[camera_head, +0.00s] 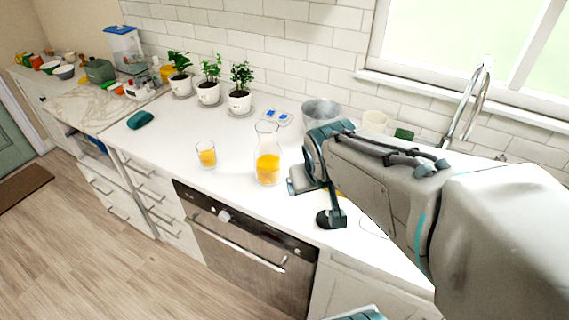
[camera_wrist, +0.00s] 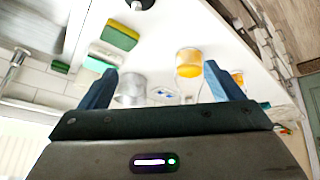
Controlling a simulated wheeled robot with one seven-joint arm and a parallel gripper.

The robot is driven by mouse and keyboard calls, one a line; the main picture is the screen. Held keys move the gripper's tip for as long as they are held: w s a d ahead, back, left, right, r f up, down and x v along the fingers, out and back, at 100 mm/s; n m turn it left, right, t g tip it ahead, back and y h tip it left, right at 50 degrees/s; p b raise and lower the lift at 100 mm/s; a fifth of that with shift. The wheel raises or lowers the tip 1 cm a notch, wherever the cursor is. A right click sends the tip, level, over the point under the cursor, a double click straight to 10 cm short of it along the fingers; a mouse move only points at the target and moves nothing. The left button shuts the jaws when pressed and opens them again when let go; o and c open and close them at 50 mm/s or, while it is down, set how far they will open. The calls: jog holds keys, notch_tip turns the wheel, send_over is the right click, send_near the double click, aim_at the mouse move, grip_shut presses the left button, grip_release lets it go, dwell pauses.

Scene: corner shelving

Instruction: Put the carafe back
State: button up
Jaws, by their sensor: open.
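The carafe (camera_head: 268,168) is clear glass with orange juice in its lower part. It stands upright on the white counter, near the middle of the head view. My gripper (camera_head: 316,198) is open and empty just to the right of the carafe, apart from it. In the wrist view its two blue fingers are spread wide, with nothing held between them (camera_wrist: 160,68). The carafe (camera_wrist: 188,68) shows there beyond the fingers, nearer the right one. A drinking glass of juice (camera_head: 207,156) stands left of the carafe; in the wrist view the right finger partly hides it (camera_wrist: 239,78).
A grey metal pot (camera_head: 320,112) and a cream cup (camera_head: 374,121) stand behind my arm near the wall. Three potted plants (camera_head: 240,100) line the back. A teal object (camera_head: 140,119) lies at left. Sponges (camera_wrist: 120,36) show in the wrist view.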

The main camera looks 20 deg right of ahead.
jog(key=s+a+g+y, duration=0.1)
jog(key=s+a+g, duration=0.1)
jog(key=s+a, duration=0.2)
jog(key=s+r, duration=0.1)
jog(key=s, duration=0.2)
jog(key=shift+a+y, duration=0.35)
jog(key=shift+y, duration=0.05)
dwell(0.6)
